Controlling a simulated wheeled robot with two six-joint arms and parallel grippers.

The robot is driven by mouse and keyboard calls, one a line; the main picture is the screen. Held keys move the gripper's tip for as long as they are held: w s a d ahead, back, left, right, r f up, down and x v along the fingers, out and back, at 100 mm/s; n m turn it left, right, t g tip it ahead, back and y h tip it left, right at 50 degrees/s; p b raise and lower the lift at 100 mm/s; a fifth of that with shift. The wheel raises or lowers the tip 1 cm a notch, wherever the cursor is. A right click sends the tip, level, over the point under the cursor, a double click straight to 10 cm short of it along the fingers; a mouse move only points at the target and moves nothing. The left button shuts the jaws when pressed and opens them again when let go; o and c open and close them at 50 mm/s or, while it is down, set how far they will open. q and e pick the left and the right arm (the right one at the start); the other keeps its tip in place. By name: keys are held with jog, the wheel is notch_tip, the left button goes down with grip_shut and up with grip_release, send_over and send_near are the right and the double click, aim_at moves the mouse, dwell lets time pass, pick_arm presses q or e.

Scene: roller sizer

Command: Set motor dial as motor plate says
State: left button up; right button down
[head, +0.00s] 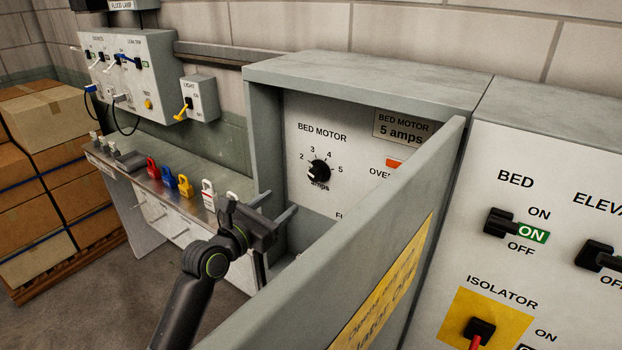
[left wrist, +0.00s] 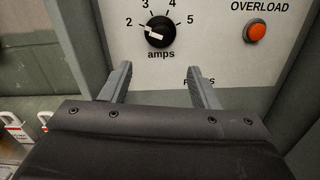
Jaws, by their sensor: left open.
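The bed motor dial (head: 319,171) is a black round knob on the white panel inside the open grey cabinet, with an amps scale marked 2 to 5. It also shows in the left wrist view (left wrist: 160,34), where its white pointer mark points left, roughly towards 2. The motor plate (head: 402,130) at the panel's upper right reads "BED MOTOR 5 amps". My left gripper (head: 279,205) is open and empty at the cabinet opening, below and in front of the dial. Its two fingers (left wrist: 158,80) are apart and touch nothing that I can see. My right gripper is not in view.
The cabinet's open door (head: 395,215) stands to the right of my left gripper. An orange overload button (left wrist: 255,32) sits right of the dial. Further right are the bed switch (head: 500,222) and isolator (head: 479,330). Coloured padlocks (head: 169,177) line a shelf at left.

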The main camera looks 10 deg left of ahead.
aim_at(313, 178)
pick_arm(q)
jog(key=x, duration=1.3)
jog(key=shift+w+d, duration=0.15)
jog(key=shift+w, duration=0.2)
jog(key=c, duration=1)
jog(key=shift+o, duration=0.2)
